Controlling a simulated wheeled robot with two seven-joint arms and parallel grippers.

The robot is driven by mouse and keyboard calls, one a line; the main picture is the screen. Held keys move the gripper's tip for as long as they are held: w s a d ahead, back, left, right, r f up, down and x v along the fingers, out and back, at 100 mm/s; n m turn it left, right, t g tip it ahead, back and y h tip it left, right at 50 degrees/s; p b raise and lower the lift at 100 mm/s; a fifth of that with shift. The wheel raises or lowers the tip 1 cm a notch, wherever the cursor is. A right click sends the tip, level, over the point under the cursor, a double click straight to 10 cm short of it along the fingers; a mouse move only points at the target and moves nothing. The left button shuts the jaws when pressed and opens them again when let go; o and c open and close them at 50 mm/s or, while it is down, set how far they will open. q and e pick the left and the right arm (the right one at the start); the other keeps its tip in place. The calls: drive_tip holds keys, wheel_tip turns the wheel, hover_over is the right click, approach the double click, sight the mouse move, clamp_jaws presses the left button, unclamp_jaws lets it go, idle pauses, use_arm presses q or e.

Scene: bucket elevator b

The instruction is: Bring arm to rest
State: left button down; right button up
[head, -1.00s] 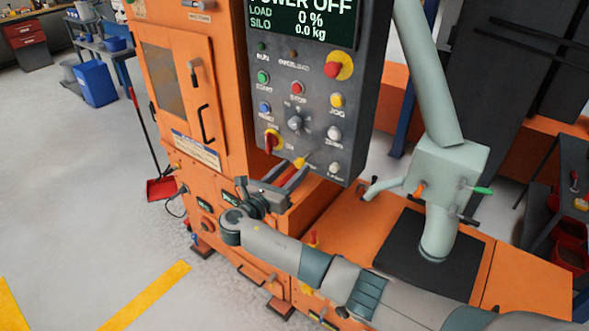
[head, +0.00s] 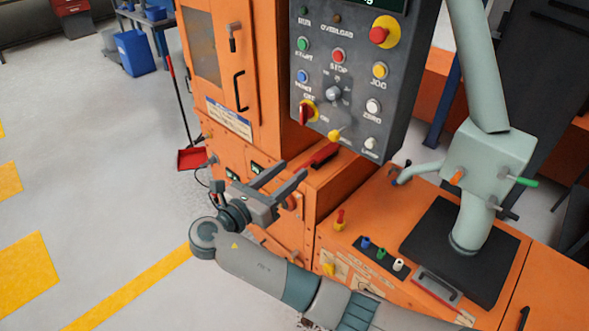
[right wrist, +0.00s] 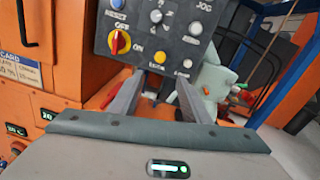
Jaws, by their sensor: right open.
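My right arm (head: 255,270) reaches in from the bottom of the head view. My right gripper (head: 295,168) is open, with nothing between its two grey fingers. It is in front of the orange machine (head: 330,185), lower than the grey control panel (head: 345,95) and apart from it. In the right wrist view both fingers (right wrist: 157,92) point toward the panel's lower edge, spread apart. The panel carries a red rotary switch on yellow (head: 306,112), several buttons and a yellow knob (head: 334,135). My left gripper is not in view.
A pale green pipe with a valve box (head: 488,160) stands at right on a black plate. A red dustpan (head: 192,159) is on the floor. The grey floor at left is open.

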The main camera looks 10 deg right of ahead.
idle(0.5)
